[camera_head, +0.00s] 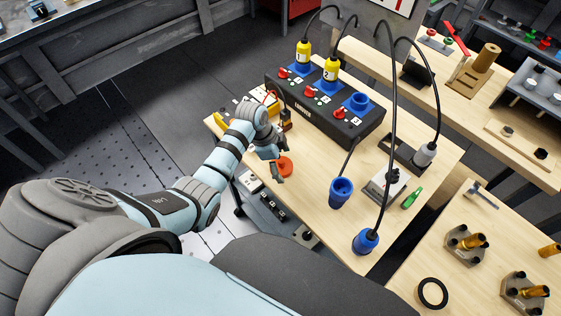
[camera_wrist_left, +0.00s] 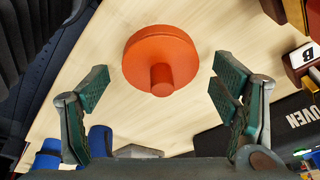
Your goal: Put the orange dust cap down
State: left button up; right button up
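The orange dust cap (camera_head: 286,164) is a round disc with a short stub, near the front-left edge of the wooden table. In the left wrist view the cap (camera_wrist_left: 160,58) shows with its stub towards the camera, against the bare table top. My left gripper (camera_head: 274,167) is right beside it in the head view. In the wrist view its green-padded fingers (camera_wrist_left: 165,88) are spread wide, with clear gaps on both sides of the cap; neither finger touches it. The cap appears to rest on the table. My right gripper is not in view.
A black panel box (camera_head: 325,110) with yellow and blue plugs stands behind the cap. A blue connector (camera_head: 341,190), another blue plug (camera_head: 367,241) and a green-handled item (camera_head: 411,198) are to the right. Bare wood lies between the cap and the blue connector.

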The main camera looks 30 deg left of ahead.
aim_at(269, 168)
pick_arm(q)
jog(key=shift+r, duration=0.3)
jog(key=p+v, duration=0.1)
jog(key=v, duration=1.1)
jog(key=shift+f, duration=0.15)
